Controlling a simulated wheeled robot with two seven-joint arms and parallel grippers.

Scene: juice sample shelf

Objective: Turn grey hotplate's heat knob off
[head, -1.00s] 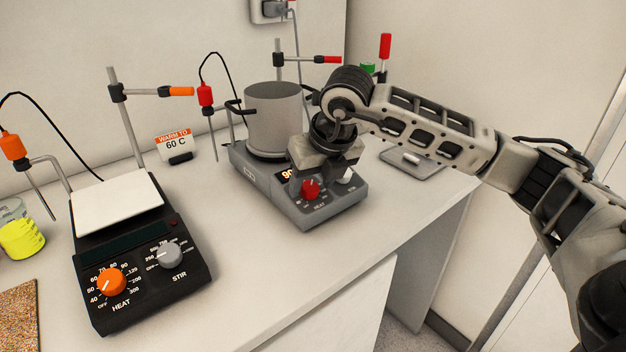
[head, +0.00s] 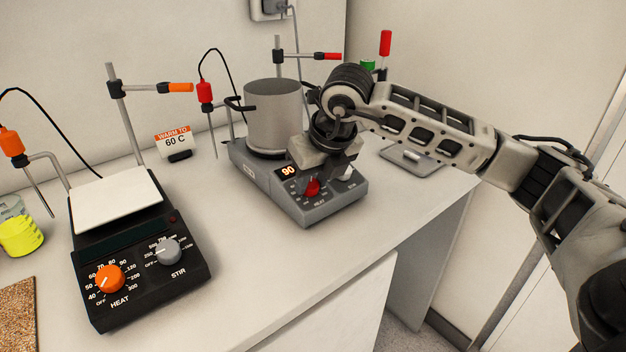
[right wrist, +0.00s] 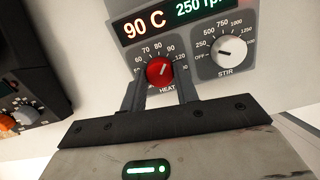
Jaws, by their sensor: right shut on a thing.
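The grey hotplate (head: 300,203) stands on the bench with a grey pot (head: 273,118) on its plate. Its red heat knob (head: 312,187) is at the front, and its display reads 90. My right gripper (head: 322,172) reaches down over the panel. In the right wrist view, its two fingers (right wrist: 159,92) are shut on the red heat knob (right wrist: 157,72), one on each side. The knob's white mark points up and slightly right, near the 80 to 90 marks. The stir knob (right wrist: 229,50) beside it is grey-white. My left gripper is not in view.
A black hotplate (head: 140,300) with an orange heat knob (head: 109,279) stands at the left. A "warm to 60 C" sign (head: 174,142) is behind it. Clamp stands with probes rise behind both hotplates. The bench front between the hotplates is clear.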

